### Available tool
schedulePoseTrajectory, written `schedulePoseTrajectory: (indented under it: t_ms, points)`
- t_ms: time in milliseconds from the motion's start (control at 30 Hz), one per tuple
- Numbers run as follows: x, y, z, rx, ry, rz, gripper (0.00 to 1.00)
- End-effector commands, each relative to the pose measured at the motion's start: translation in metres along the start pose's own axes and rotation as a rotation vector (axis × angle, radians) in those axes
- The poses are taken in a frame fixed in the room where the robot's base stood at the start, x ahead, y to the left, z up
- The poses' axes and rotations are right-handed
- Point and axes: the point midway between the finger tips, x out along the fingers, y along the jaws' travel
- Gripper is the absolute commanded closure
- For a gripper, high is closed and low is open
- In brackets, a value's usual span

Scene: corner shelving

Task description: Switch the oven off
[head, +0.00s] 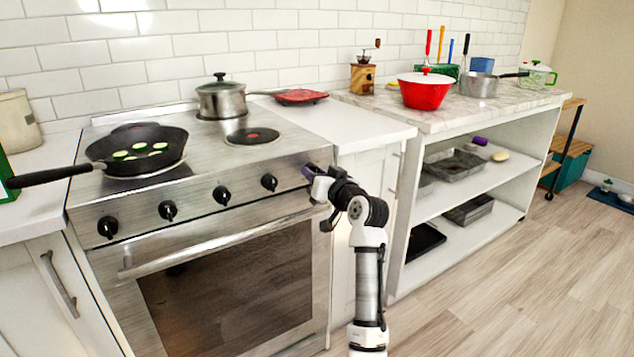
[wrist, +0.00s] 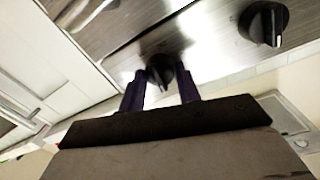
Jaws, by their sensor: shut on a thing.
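The oven (head: 240,275) is a steel range with a dark glass door and a row of black knobs on its front panel. My gripper (head: 308,172) is at the right end of that panel. In the wrist view, the purple fingers of my gripper (wrist: 162,85) stand on both sides of a black knob (wrist: 161,72) and are shut on it. That knob is hidden behind the gripper in the head view. A neighbouring knob (head: 269,182) is free to the left; a free knob (wrist: 265,22) also shows at the upper right in the wrist view.
The oven handle (head: 225,244) runs across the door below the knobs. A pan (head: 135,145) with green slices and a steel pot (head: 221,98) stand on the cooktop. A white shelf unit (head: 470,200) is on the right. The wooden floor (head: 520,285) there is clear.

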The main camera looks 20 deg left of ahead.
Motion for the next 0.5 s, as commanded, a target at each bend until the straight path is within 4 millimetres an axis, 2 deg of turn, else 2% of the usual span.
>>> schedulePoseTrajectory:
  t_ms: [500]
  points:
    - [-0.0001, 0.0006, 0.0011, -0.114, 0.005, 0.002, 0.9]
